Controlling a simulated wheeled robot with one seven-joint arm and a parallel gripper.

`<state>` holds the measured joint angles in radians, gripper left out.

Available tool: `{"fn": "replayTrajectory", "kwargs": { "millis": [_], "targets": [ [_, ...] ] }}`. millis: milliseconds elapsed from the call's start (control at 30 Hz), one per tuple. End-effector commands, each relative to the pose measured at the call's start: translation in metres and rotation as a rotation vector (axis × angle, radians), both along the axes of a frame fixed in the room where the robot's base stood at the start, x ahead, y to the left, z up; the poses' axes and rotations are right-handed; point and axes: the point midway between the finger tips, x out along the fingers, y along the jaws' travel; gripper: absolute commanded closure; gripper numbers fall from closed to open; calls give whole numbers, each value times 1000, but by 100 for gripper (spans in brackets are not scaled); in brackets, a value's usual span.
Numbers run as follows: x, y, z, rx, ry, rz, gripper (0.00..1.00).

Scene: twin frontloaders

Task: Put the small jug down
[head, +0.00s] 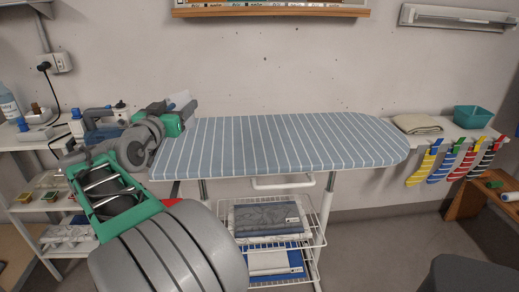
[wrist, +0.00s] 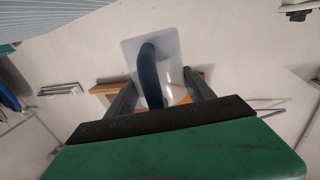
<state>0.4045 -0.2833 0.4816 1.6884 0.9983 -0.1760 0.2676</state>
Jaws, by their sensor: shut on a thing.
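The small jug (wrist: 174,52) is translucent with a dark handle. In the wrist view it is between the two fingers of my gripper (wrist: 158,90), which is shut on it at the handle. In the head view the jug (head: 180,98) is a small pale shape, mostly hidden behind my gripper (head: 186,112). My gripper is near the left end of the striped ironing board (head: 280,143). How high the jug is above the board I cannot tell.
The ironing board's top looks bare. A shelf at the right holds a folded cloth (head: 417,124) and a teal bin (head: 473,117), with several socks hanging below. Bottles and a power strip stand on the left shelf (head: 25,142). A wire rack (head: 275,243) with packs is under the board.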

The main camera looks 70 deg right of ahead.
Motion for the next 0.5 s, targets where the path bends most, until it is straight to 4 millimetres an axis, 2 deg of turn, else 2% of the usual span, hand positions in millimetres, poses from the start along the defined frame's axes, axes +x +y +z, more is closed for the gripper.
{"fn": "replayTrajectory", "kwargs": {
  "millis": [33, 100, 267, 500],
  "targets": [
    [-13, -7, -2, -1, -2, -46, 85],
    [-27, -13, 2, 0, -1, -92, 85],
    [-46, -32, -2, 0, 2, -126, 85],
    [-83, -88, -33, 1, 3, -125, 85]
  ]
}}
